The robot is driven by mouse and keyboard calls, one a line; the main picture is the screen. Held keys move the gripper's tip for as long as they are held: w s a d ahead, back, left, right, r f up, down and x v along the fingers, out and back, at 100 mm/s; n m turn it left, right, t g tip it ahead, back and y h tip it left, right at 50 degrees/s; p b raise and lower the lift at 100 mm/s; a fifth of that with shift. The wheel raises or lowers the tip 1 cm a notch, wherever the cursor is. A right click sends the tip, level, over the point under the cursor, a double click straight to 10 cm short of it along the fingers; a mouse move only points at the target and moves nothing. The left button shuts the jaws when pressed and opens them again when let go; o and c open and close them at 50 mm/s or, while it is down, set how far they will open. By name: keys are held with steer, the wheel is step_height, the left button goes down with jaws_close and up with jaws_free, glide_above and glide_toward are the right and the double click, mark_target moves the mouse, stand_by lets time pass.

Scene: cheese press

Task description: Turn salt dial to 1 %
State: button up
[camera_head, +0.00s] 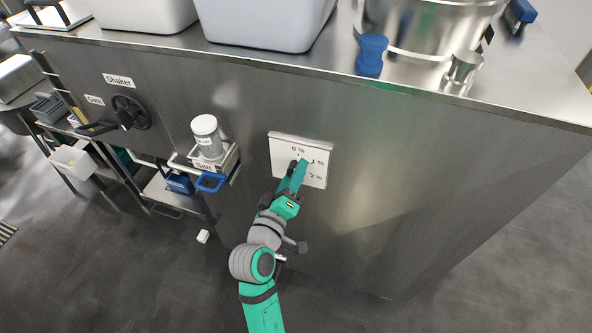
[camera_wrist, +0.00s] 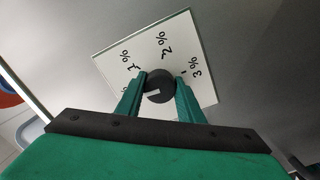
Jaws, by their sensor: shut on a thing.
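The salt dial (camera_wrist: 158,80) is a dark round knob on a white plate (camera_wrist: 183,32) marked with percent values. My gripper (camera_wrist: 161,88) is shut on the dial, one green finger on each side. A pale mark on the knob points to the left in the wrist view, toward the side of the 0 % and 1 % labels; I cannot tell exactly which value it meets. The 0 % label there is partly hidden by a finger. In the head view the plate (camera_head: 281,145) is on the steel front, and my gripper (camera_head: 299,166) covers the dial.
Left of the plate, a salt shaker (camera_head: 207,137) stands in a holder with a blue handle (camera_head: 211,183). Further left is a black handwheel (camera_head: 131,112). The steel front right of the plate is bare. A small white block (camera_head: 203,236) lies on the floor.

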steer(key=m, duration=1)
steer(key=shift+m, duration=0.3)
stand_by(0.4)
steer(key=o, duration=1)
steer(key=shift+o, duration=0.2)
steer(key=v, duration=1.1)
steer(key=shift+r, duration=0.25)
steer(key=shift+d, duration=0.1)
